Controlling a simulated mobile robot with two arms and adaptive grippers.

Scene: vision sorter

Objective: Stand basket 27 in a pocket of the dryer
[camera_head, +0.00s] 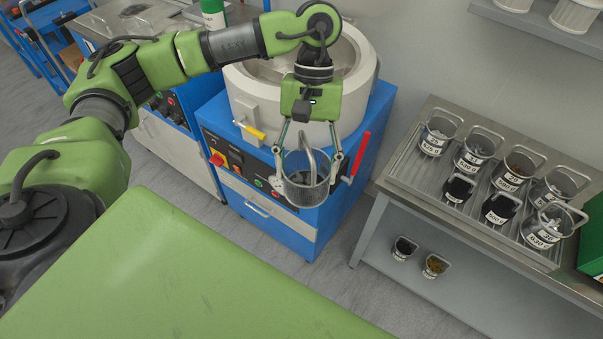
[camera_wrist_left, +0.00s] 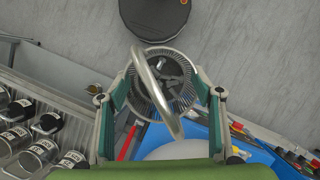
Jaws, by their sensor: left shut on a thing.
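My left gripper (camera_head: 306,172) is shut on a metal basket (camera_head: 305,192) with a tall arched handle. The basket hangs upright, just in front of the blue cabinet. In the left wrist view the basket (camera_wrist_left: 167,101) sits between the fingers, with a slotted wall and dark grey pieces inside; its handle arches towards the camera. No number is readable on it. The dryer appears to be the white round machine (camera_head: 246,105) on the blue cabinet, behind the gripper. Its top is open, but the arm partly covers it and no pocket is clear. My right gripper is not in view.
A steel bench (camera_head: 400,180) on the right carries several labelled baskets (camera_head: 479,147). Its lower shelf (camera_head: 440,300) holds two small ones. A red lever (camera_head: 361,153) and a yellow handle (camera_head: 255,131) stick out from the machine. Floor (camera_head: 180,185) shows before the cabinet.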

